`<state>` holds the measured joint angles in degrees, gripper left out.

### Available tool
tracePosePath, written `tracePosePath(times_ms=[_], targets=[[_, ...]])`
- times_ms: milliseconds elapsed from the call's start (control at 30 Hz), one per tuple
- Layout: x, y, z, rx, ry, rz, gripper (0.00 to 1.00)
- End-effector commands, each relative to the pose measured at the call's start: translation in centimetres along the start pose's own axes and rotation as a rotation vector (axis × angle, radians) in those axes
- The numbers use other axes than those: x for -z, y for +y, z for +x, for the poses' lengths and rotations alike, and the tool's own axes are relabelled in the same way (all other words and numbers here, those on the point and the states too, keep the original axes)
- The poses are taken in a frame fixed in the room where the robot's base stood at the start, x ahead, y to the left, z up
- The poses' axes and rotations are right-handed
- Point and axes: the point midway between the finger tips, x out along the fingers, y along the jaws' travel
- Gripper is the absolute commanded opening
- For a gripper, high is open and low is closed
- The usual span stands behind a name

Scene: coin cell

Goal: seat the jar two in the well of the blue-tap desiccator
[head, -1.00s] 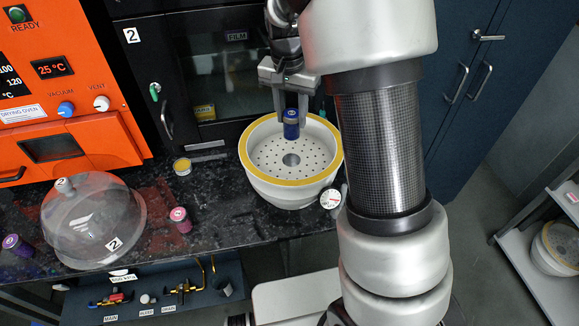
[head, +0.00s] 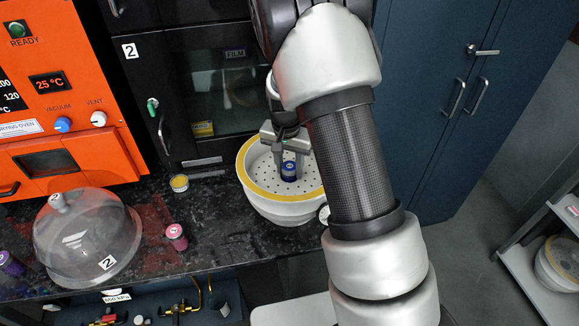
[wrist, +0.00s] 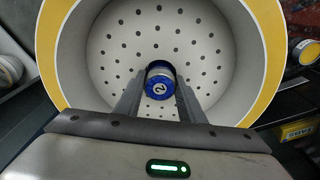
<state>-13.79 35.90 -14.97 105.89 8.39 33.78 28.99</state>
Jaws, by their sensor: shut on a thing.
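Jar two (head: 289,171) is a small dark jar with a blue cap, and the cap's number 2 shows in the wrist view (wrist: 159,86). My gripper (head: 288,165) is shut on it, one finger on each side. The jar is upright inside the white desiccator bowl (head: 270,207) with a yellow rim, over the perforated plate (wrist: 158,35). The jar covers the plate's middle, so the central well is hidden. I cannot tell whether the jar's base touches the plate or is in the well. No blue tap is clearly visible on the bowl.
A clear dome lid (head: 88,240) marked 2 stands at the left. A pink jar (head: 176,237) and a purple jar (head: 10,263) stand on the black bench. A small yellow-topped tin (head: 180,183) sits left of the bowl. The orange oven (head: 70,110) and black cabinet are behind.

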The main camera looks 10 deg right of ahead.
Motion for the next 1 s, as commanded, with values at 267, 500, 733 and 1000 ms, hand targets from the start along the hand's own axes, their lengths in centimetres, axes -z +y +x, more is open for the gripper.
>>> tracePosePath(times_ms=[267,500,733,1000], targets=[[0.0,0.0,0.3,0.001,0.001,0.000,0.10],[0.0,0.0,0.1,0.000,0.000,0.000,0.54],[0.1,0.0,-0.4,0.001,0.001,0.000,0.54],[0.1,-0.1,-5.2,0.004,0.004,-0.002,0.54]])
